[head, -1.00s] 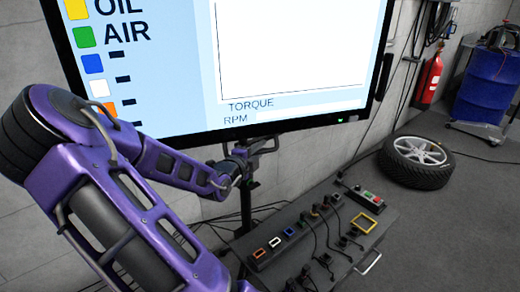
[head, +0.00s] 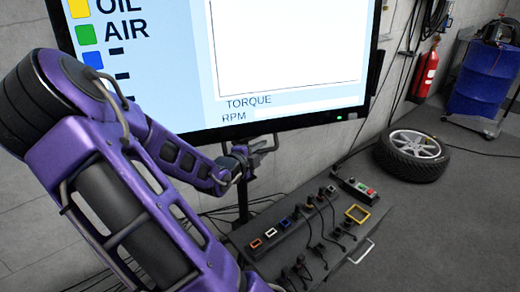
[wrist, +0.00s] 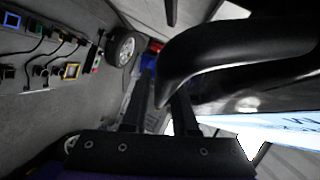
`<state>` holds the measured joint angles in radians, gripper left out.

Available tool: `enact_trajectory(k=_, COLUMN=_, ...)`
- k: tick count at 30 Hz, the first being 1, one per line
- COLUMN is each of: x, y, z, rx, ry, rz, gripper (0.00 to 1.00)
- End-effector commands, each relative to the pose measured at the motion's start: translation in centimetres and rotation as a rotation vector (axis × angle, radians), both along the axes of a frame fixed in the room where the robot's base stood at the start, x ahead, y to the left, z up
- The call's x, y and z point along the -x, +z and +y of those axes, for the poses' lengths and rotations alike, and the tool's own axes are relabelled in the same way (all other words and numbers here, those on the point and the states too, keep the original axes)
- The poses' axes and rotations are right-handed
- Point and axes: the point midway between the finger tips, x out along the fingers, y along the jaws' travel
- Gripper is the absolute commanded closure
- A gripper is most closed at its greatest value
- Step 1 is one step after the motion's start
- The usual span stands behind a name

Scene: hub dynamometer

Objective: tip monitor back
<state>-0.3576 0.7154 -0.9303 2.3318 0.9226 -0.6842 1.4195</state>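The large monitor (head: 288,55) stands upright on a dark post (head: 243,202). Its lit screen shows OIL, AIR, TORQUE and RPM. A dark handle (head: 262,144) shows just below its lower edge. My gripper (head: 243,163) is under that edge, right by the handle. In the wrist view my two fingers (wrist: 164,108) stand a little apart. A thick, black curved bar (wrist: 235,55) comes in from the right and overlaps the gap between them. I cannot tell whether they press on it. Part of the monitor's bright face (wrist: 262,130) shows at the right.
A low bench (head: 330,262) with cables, coloured sockets and a yellow frame stands below the monitor. A tyre (head: 428,170) lies on the floor to the right. A red extinguisher (head: 427,76) and a blue drum (head: 487,82) are further back. The right-hand floor is open.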

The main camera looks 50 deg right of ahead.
Motion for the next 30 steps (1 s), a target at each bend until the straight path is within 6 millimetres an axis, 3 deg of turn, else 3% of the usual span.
enact_trajectory(k=1, x=0.0, y=0.0, z=0.0, rx=0.001, ry=0.001, rz=0.000, gripper=0.63)
enact_trajectory(k=3, x=-0.1, y=0.0, z=0.0, rx=0.000, ry=0.002, rz=-0.001, gripper=0.53)
enact_trajectory(k=11, x=-0.2, y=0.1, z=0.0, rx=0.001, ry=0.004, rz=-0.001, gripper=0.53)
enact_trajectory(k=16, x=0.0, y=0.5, z=1.2, rx=0.001, ry=0.007, rz=-0.002, gripper=0.53)
enact_trajectory(k=20, x=0.5, y=1.2, z=3.4, rx=-0.002, ry=0.009, rz=-0.002, gripper=0.53)
enact_trajectory(k=30, x=2.6, y=3.4, z=11.3, rx=-0.001, ry=0.011, rz=-0.002, gripper=0.53)
